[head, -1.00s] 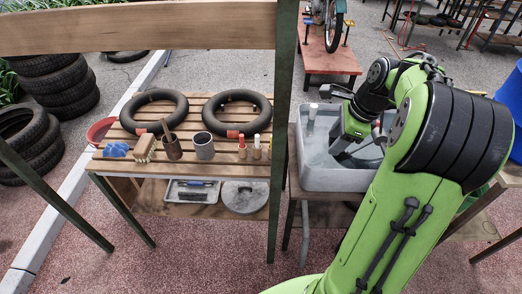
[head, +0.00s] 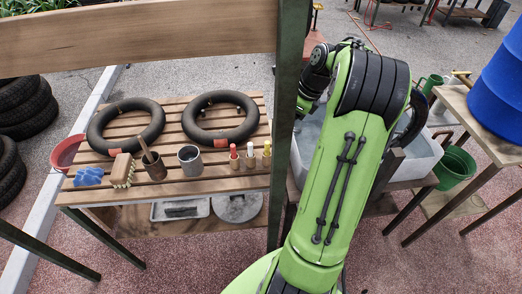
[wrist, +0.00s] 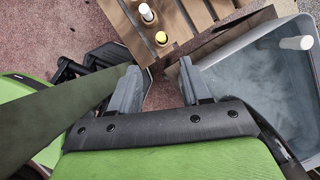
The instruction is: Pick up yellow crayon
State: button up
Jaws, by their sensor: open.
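The yellow crayon (head: 267,149) stands upright in a small wooden holder at the right end of the slatted table, at the end of a row with a white crayon (head: 250,150) and a red crayon (head: 233,152). In the wrist view the yellow tip (wrist: 161,37) shows beyond my fingers, near the table corner, with the white one (wrist: 147,13) above it. My gripper (wrist: 160,88) is open and empty, apart from the crayon and on the near side of it. In the head view my gripper is hidden behind the green post and my arm.
A green post (head: 288,130) stands close to the crayons' right side. The grey water tub (wrist: 245,75) is right of my fingers. A metal can (head: 190,160), a brush (head: 123,170) and two inner tubes (head: 220,118) lie on the slatted table (head: 215,186).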

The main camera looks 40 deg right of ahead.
aim_at(268, 142)
jog(key=b+x, duration=0.5)
jog(key=x, duration=0.9)
jog(key=shift+w+d+b, duration=0.15)
jog(key=shift+b, duration=0.2)
jog(key=shift+r, duration=0.1)
grip_shut()
